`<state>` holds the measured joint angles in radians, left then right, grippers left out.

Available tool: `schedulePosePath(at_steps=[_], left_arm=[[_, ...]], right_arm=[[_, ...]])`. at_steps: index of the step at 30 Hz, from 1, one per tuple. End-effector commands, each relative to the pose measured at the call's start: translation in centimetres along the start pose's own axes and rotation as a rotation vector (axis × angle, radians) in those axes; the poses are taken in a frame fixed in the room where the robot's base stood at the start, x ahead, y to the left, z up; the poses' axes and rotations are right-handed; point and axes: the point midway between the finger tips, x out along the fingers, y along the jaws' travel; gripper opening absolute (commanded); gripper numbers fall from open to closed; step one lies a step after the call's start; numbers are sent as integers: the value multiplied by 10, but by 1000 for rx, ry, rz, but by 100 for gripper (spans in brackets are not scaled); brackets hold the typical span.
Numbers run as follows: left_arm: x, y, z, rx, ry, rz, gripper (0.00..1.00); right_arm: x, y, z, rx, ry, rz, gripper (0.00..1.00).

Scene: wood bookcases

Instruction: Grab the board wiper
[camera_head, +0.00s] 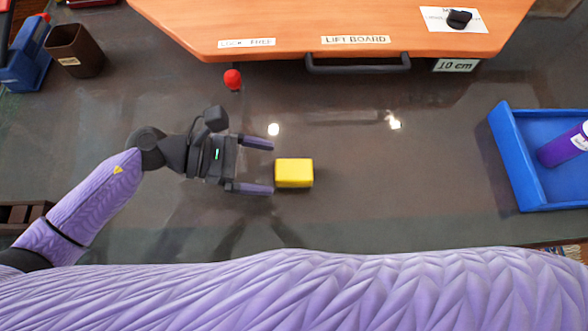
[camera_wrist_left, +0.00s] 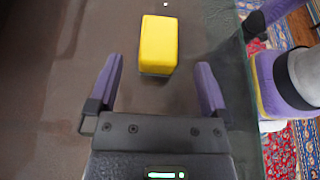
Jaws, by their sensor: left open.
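The board wiper looks like a yellow block (camera_head: 294,173) lying on the dark table, near the middle of the head view. My left gripper (camera_head: 258,166) is open, with its two purple fingers pointing right toward the block. The block is just beyond the fingertips, and nothing is held. In the left wrist view the yellow block (camera_wrist_left: 158,45) is ahead of the left gripper (camera_wrist_left: 161,72), roughly centred between the fingers, with its near end close to fingertip level. My right gripper is in neither view.
A wooden board labelled LIFT BOARD (camera_head: 356,40) with a dark handle (camera_head: 358,66) lies at the back. A red ball-topped knob (camera_head: 233,79) stands behind my left gripper. A blue tray (camera_head: 517,165) holding a purple bottle (camera_head: 564,146) is at the right. A brown cup (camera_head: 76,50) is far left.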

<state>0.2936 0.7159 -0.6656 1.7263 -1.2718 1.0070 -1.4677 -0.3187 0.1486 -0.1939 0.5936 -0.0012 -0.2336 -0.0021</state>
Motion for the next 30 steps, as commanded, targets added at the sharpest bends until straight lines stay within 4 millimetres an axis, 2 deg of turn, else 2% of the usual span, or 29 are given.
schedulePosePath(at_steps=[3,7,15,27,29,30], left_arm=[[25,1,1,0,-4,-2,100],[48,1,1,-1,-3,-2,100],[53,1,1,0,1,0,100],[53,1,1,0,0,-1,15],[53,1,1,0,0,-1,4],[53,1,1,0,0,-1,4]], right_arm=[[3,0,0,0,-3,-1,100],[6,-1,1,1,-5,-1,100],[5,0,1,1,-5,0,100],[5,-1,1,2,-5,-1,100],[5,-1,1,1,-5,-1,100],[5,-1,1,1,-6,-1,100]])
